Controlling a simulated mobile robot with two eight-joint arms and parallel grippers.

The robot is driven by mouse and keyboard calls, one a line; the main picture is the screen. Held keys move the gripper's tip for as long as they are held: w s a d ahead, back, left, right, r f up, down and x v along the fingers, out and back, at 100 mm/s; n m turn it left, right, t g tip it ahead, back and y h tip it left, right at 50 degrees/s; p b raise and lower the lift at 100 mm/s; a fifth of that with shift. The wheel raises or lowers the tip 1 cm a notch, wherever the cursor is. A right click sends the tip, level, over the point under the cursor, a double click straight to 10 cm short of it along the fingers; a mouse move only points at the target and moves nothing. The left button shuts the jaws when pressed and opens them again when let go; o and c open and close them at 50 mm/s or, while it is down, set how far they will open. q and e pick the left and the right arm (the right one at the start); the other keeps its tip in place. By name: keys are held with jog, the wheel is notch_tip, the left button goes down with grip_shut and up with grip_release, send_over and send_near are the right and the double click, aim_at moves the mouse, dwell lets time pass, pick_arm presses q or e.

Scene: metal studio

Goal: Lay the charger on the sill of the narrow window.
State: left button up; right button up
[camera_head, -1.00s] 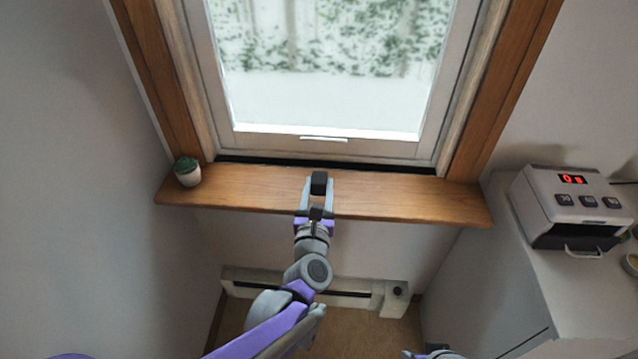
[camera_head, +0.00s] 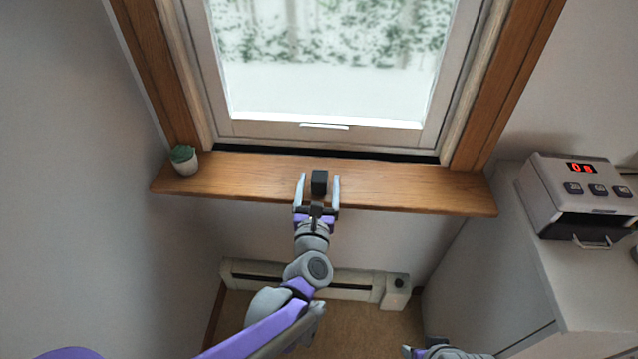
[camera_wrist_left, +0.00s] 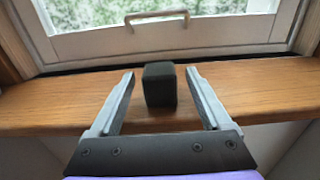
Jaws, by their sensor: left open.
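The charger (camera_head: 319,183) is a small dark block on the wooden window sill (camera_head: 405,190), near its middle. It also shows in the left wrist view (camera_wrist_left: 159,85), standing on the sill between the fingers with a gap on each side. My left gripper (camera_head: 318,186) is open around the charger, its fingers apart from it; in the left wrist view the open fingers (camera_wrist_left: 160,90) reach over the sill. The part of my right arm at the bottom edge of the head view does not show its gripper's fingers.
A small potted plant (camera_head: 184,160) stands at the sill's left end. A toaster-like appliance (camera_head: 580,195) with a red display sits on a white cabinet (camera_head: 500,265) at the right. A heater (camera_head: 350,280) runs low along the wall. The sill's right part is clear.

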pick_arm(q)
jog(key=s+p, duration=0.1)
jog(key=s, duration=1)
jog(key=shift+w, duration=0.1)
dwell(0.5)
